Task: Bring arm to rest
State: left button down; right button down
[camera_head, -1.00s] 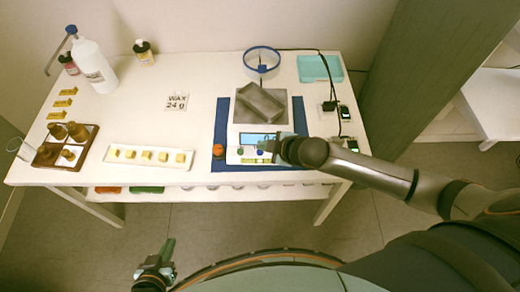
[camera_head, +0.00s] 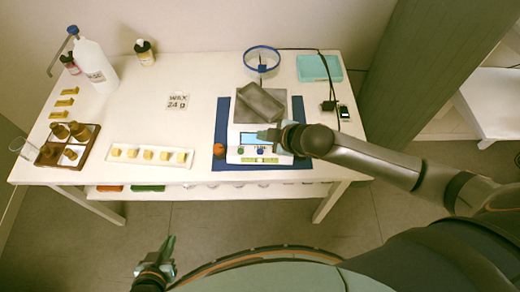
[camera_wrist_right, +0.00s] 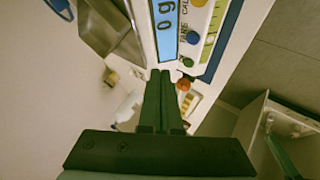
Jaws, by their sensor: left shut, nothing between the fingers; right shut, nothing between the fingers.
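My right arm reaches in from the right in the head view. Its gripper (camera_head: 268,134) is above the front of the white scale (camera_head: 252,158), near the display. In the right wrist view the right gripper's green fingers (camera_wrist_right: 160,80) are shut together with nothing between them. There the scale display (camera_wrist_right: 166,28) reads 0 g, with coloured buttons beside it. My left gripper (camera_head: 169,246) is low in front of the table, shut and empty, apart from everything.
A metal tray (camera_head: 262,103) sits tilted on the scale, which stands on a blue mat (camera_head: 222,112). A wax row on a white plate (camera_head: 120,162), a wooden bottle tray (camera_head: 92,147) and a white bottle (camera_head: 95,68) stand leftward.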

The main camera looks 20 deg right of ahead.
jog(key=shift+a, duration=0.1)
dwell(0.3)
jog(key=s+a+f+m+y, duration=0.2)
jog(key=s+a+f+m, duration=0.25)
jog(key=s, duration=0.25)
jog(key=s+d+f+m+h, duration=0.1)
jog(key=s+d+f+m, duration=0.2)
jog(key=s+m, duration=0.1)
jog(key=s+d+f+m+t+h, duration=0.1)
jog(key=s+d+f+m+h, duration=0.1)
jog(key=s, duration=0.4)
jog(key=shift+s+d+f+m, duration=0.4)
jog(key=shift+d+f+m, duration=0.1)
jog(key=shift+d+m, duration=0.45)
